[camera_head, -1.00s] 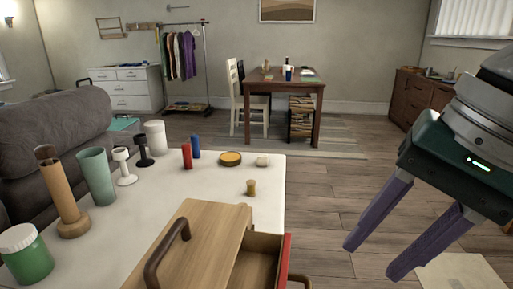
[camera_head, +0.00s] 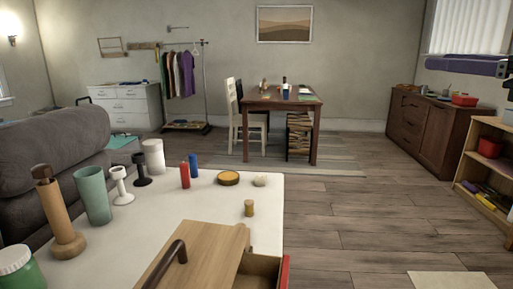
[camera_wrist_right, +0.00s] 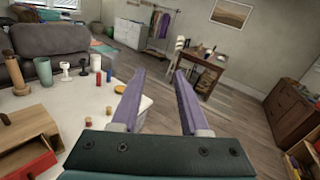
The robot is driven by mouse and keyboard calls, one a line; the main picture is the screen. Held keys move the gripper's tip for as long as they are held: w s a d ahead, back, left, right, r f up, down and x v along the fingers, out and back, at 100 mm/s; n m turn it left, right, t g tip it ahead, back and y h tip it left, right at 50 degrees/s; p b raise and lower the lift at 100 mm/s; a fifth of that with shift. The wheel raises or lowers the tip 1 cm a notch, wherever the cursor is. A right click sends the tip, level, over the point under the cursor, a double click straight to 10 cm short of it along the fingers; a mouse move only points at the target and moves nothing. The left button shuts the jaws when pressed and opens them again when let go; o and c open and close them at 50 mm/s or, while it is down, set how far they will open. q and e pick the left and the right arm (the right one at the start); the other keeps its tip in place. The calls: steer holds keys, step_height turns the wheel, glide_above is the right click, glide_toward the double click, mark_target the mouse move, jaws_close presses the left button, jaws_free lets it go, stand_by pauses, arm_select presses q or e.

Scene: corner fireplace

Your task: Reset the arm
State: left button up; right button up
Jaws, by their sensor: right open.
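My right gripper (camera_head: 465,66) shows only in part at the upper right edge of the head view, as a purple finger lying nearly level. In the right wrist view (camera_wrist_right: 159,78) its two purple fingers are spread apart with nothing between them. It is raised, clear of the white table (camera_head: 262,205). My left gripper is not in view.
The white table holds a wooden box (camera_head: 205,255) with an open drawer, a red cylinder (camera_head: 185,175), a blue cylinder (camera_head: 194,165) and a green cup (camera_head: 93,200). A low shelf (camera_head: 487,165) and brown cabinet (camera_head: 430,125) stand right. The floor between is clear.

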steer(key=d+r+m+t+h, duration=0.2)
steer(key=d+r+m+h, duration=0.1)
steer(key=d+m+h, duration=0.55)
steer(key=d+r+m+t+h, duration=0.25)
steer(key=d+m+h, duration=0.35)
steer(key=m, duration=0.6)
steer(key=s+d+f+m+g+h, duration=0.2)
steer(key=s+d+f+m+g, duration=0.3)
steer(key=f+m+g, duration=0.4)
steer(key=s+d+f+m+g+h, duration=0.2)
steer(key=s+d+f+m+g, duration=0.35)
steer(key=m, duration=0.65)
steer(key=s+a+f+g+y, duration=0.1)
steer(key=s+a+f+y, duration=0.3)
steer(key=a+f, duration=0.55)
steer(key=s+a+f+g+y, duration=0.2)
steer(key=s+a+f, duration=0.4)
steer(key=a+f, duration=0.4)
steer(key=s+a+n+y, duration=0.1)
steer(key=s+a+y, duration=0.4)
steer(key=s+a, duration=1.1)
step_height(320, 180, up, 50)
steer(key=a+p, duration=0.1)
steer(key=p, duration=4.7)
steer(key=shift+w+f+p, duration=0.15)
steer(key=shift+w+p, duration=0.2)
steer(key=shift+w, duration=0.1)
